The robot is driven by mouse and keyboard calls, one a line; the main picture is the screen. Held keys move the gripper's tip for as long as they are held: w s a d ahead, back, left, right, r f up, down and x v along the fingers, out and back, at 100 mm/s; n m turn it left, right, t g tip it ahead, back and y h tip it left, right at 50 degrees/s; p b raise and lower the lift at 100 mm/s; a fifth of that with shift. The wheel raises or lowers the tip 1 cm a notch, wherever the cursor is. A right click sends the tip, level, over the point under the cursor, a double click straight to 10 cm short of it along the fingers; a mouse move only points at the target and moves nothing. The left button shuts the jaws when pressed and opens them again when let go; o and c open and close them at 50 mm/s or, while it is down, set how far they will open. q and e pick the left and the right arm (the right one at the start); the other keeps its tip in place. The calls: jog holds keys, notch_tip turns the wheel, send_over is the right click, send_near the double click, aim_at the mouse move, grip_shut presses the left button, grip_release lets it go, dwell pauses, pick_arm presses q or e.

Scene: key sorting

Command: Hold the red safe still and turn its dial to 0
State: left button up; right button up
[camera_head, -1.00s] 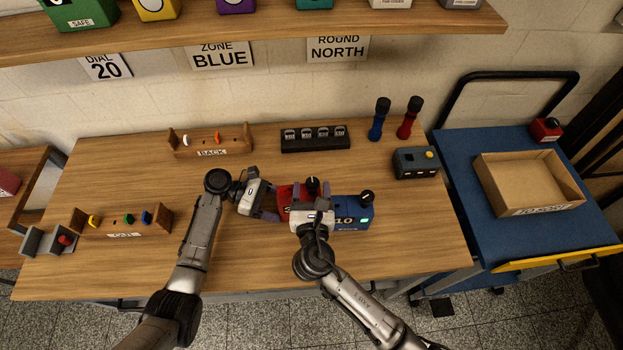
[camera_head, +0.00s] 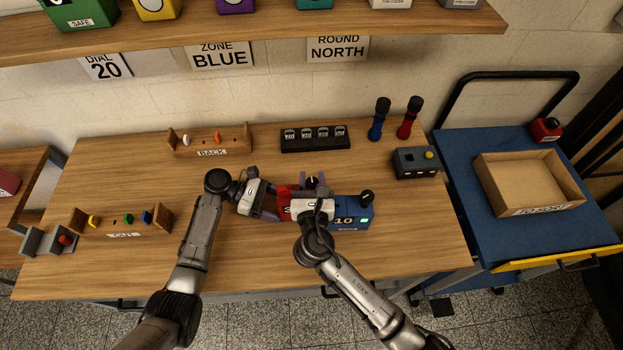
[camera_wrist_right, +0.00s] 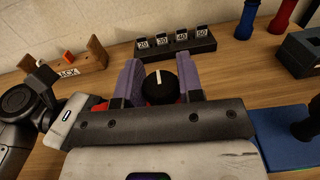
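The red safe (camera_head: 284,190) lies on the table between my grippers, mostly hidden behind them. Its black round dial (camera_head: 312,181) has a white mark and also shows in the right wrist view (camera_wrist_right: 159,90), the mark pointing nearly straight up there. My right gripper (camera_head: 312,183) is over the safe. Its purple fingers stand on either side of the dial, very close; whether they touch it is unclear. My left gripper (camera_head: 272,203) is at the safe's left side, its fingers pointing right at it. Whether they clamp the safe is hidden.
A blue safe (camera_head: 349,220) reading 10 sits right beside the red one. A grey box (camera_head: 416,168) stands at the right.

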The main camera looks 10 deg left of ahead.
jog(key=shift+a, duration=0.1)
jog(key=c, duration=0.3)
jog(key=shift+s+n+g+y, duration=0.1)
jog(key=shift+n+g+y, duration=0.8)
jog(key=shift+n+y, duration=1.1)
jog(key=shift+m+y, duration=0.4)
jog(key=o, duration=0.9)
jog(key=shift+o, duration=0.2)
jog(key=v, duration=1.2)
